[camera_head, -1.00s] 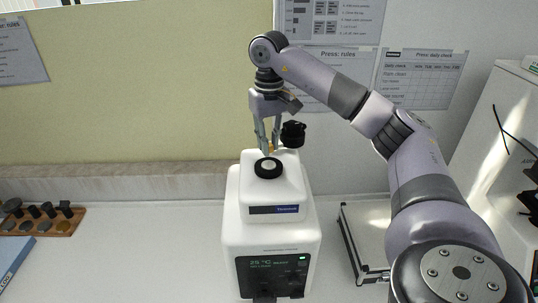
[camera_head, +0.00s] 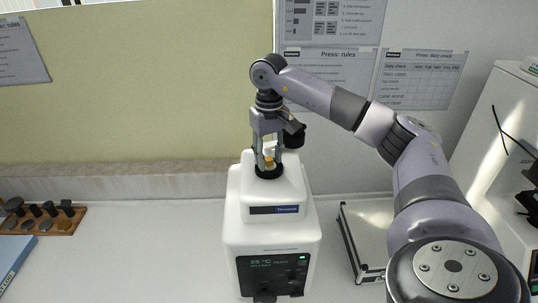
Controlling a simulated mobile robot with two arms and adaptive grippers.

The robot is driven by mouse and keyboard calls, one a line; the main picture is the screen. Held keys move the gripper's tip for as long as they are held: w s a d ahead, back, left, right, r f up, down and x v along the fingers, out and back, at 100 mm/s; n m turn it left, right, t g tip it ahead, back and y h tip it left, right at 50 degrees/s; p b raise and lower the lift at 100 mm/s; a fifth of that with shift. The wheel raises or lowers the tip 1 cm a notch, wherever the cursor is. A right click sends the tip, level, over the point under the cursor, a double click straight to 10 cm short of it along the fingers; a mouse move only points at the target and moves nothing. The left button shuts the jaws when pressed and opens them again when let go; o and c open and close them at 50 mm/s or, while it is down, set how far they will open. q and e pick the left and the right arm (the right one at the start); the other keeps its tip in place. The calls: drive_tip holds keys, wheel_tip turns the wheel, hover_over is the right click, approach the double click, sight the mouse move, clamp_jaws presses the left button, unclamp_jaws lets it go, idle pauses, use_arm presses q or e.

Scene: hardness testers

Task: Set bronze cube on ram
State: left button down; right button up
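The bronze cube (camera_head: 269,162) is a small yellowish block between the fingers of my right gripper (camera_head: 268,167). The gripper points straight down, with its fingertips just over the round black ram (camera_head: 269,173) on top of the white tester (camera_head: 272,215). The fingers stand on both sides of the cube; I cannot tell whether they still press on it. The cube seems to be at the ram's top, but the fingers hide its lower edge. My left gripper is not in view.
A wooden rack (camera_head: 62,222) with dark pegs and discs stands at the left, beside a blue box (camera_head: 14,256). The counter between rack and tester is clear.

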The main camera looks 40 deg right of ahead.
sight(269, 158)
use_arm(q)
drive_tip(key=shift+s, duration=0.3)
